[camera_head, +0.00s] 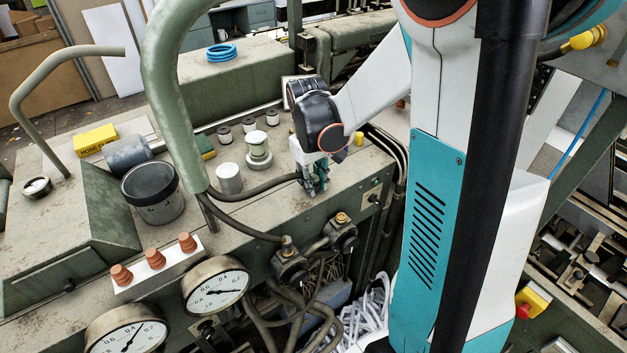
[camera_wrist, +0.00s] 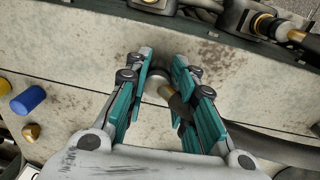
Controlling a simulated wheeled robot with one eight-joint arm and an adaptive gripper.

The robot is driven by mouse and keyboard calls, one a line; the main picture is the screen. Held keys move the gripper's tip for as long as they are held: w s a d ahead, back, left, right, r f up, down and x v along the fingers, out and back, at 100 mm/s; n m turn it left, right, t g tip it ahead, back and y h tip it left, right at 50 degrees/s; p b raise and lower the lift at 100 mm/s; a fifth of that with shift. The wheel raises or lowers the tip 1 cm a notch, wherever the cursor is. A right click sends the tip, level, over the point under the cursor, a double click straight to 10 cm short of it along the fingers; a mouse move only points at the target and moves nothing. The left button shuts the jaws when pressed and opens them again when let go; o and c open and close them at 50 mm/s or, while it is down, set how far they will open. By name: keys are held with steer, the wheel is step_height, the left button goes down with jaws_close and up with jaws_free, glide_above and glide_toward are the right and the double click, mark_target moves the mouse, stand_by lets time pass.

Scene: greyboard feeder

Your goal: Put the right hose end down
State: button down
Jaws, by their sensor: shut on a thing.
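My gripper (camera_head: 314,188) is over the front part of the green-grey machine top (camera_head: 265,208). The gripper is shut on this end. The black hose (camera_wrist: 184,113) runs off beneath the right finger. In the head view a dark hose (camera_head: 262,187) reaches the gripper from the left, and the end itself is hidden by the fingers. Whether the end touches the top is unclear.
Two valves (camera_head: 291,263) (camera_head: 341,232) stand at the front edge. A white cylinder (camera_head: 229,178) and a spool (camera_head: 258,150) stand left of the gripper. A thick green pipe (camera_head: 163,90) rises further left. A blue cylinder (camera_wrist: 28,100) lies at the wrist view's left.

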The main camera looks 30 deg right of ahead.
steer(key=c, duration=1.3)
jaws_free()
steer(key=shift+c, duration=0.2)
steer(key=shift+r, duration=0.1)
step_height(320, 180, up, 12)
steer(key=p, duration=0.1)
steer(key=shift+a, duration=0.4)
